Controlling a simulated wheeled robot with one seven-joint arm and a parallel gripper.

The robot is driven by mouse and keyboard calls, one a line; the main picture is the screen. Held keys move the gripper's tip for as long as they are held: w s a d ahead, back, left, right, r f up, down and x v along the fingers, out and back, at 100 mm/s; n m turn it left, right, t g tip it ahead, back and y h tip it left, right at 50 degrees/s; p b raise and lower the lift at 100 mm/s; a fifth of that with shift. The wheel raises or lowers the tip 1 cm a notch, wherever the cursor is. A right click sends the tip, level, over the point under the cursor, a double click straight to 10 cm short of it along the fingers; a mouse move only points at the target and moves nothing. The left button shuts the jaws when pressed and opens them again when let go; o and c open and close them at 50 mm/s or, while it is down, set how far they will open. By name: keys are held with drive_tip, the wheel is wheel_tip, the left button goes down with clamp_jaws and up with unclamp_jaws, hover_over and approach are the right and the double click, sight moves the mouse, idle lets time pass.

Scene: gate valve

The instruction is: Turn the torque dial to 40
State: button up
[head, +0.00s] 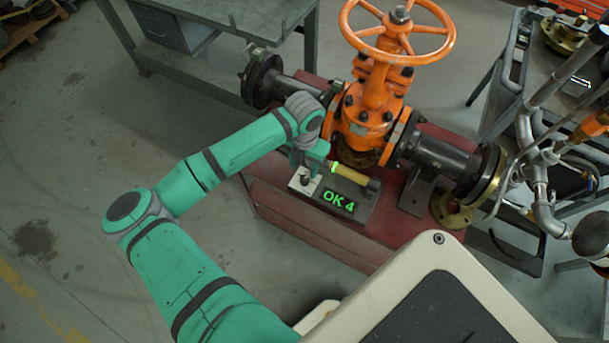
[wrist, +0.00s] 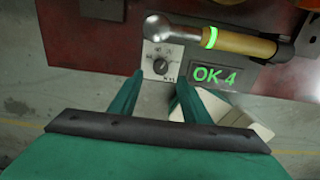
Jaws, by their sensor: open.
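The torque dial (wrist: 160,66) is a small dark knob on a white marked plate, on the front of the red bench top. Its marks are too small to read. The plate also shows in the head view (head: 299,184), just below my gripper. My gripper (wrist: 156,88) is open and empty; its two green fingers lie either side of the plate's lower part in the wrist view, apart from the knob. A display (wrist: 215,76) right of the dial reads "OK 4" in green. A torque wrench (wrist: 245,43) with a yellow handle and lit green ring lies behind them.
An orange gate valve (head: 375,95) with a handwheel and dark flanged pipe stands on the red bench (head: 290,215) behind the dial. A grey table (head: 225,15) is at the back left, and a cart with pipework (head: 540,150) at the right.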

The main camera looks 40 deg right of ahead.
sight(304, 178)
wheel_tip(304, 178, down, 7)
drive_tip(key=shift+f, duration=0.1)
idle(0.4)
drive_tip(key=c, duration=1)
